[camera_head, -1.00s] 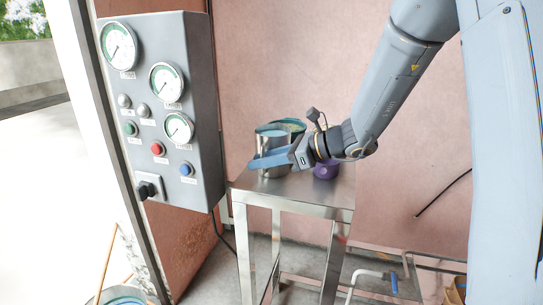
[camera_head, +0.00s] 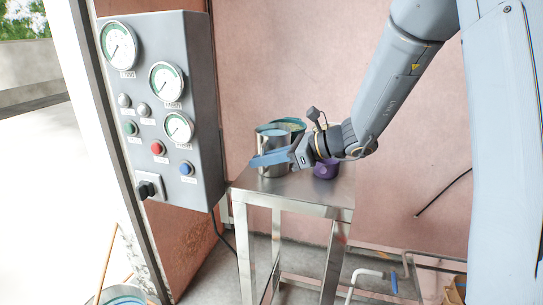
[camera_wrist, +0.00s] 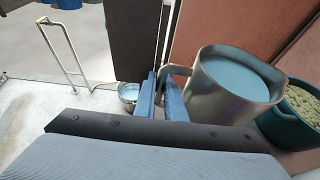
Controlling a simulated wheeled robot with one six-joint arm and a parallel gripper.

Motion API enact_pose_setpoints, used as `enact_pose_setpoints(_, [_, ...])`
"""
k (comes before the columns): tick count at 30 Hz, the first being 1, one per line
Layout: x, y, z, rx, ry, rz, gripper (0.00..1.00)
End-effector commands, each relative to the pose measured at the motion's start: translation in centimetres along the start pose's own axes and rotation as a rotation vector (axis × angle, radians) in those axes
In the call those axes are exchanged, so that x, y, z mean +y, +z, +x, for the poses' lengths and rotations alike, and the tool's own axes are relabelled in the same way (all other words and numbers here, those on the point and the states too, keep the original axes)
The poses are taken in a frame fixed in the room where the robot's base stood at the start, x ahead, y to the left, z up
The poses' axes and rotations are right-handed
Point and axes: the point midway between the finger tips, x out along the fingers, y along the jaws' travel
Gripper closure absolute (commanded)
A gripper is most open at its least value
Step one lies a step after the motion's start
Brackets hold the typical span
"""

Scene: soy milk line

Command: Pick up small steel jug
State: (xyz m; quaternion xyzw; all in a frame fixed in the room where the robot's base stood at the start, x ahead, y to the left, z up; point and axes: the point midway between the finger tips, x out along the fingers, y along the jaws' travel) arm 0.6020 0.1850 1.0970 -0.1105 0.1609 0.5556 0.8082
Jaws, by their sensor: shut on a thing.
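The small steel jug (camera_head: 272,172) stands upright at the far left part of the steel table top. In the wrist view the jug (camera_wrist: 208,101) holds pale blue liquid, and its handle points toward my fingers. My gripper (camera_head: 259,160) reaches in from the right, its blue fingers crossing in front of the jug. In the wrist view my gripper (camera_wrist: 161,84) is shut on the jug's handle. Whether the jug's base touches the table is hard to tell.
A teal bucket (camera_wrist: 272,124) of pale green beans stands close beside the jug. A purple container (camera_head: 326,171) is partly hidden behind my wrist. A grey gauge panel (camera_head: 203,100) stands left of the table (camera_head: 300,198). A pink wall (camera_head: 260,60) is behind.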

Motion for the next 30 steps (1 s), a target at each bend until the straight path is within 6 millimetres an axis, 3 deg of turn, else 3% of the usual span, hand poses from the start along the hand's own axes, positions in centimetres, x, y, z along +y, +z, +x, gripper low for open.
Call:
enact_pose_setpoints(23, [-0.1,0.3,-0.1,-0.003,-0.001,-0.004,1.00])
enact_pose_setpoints(30, [-0.1,2.2,-0.8,-0.004,-0.002,-0.009,1.00])
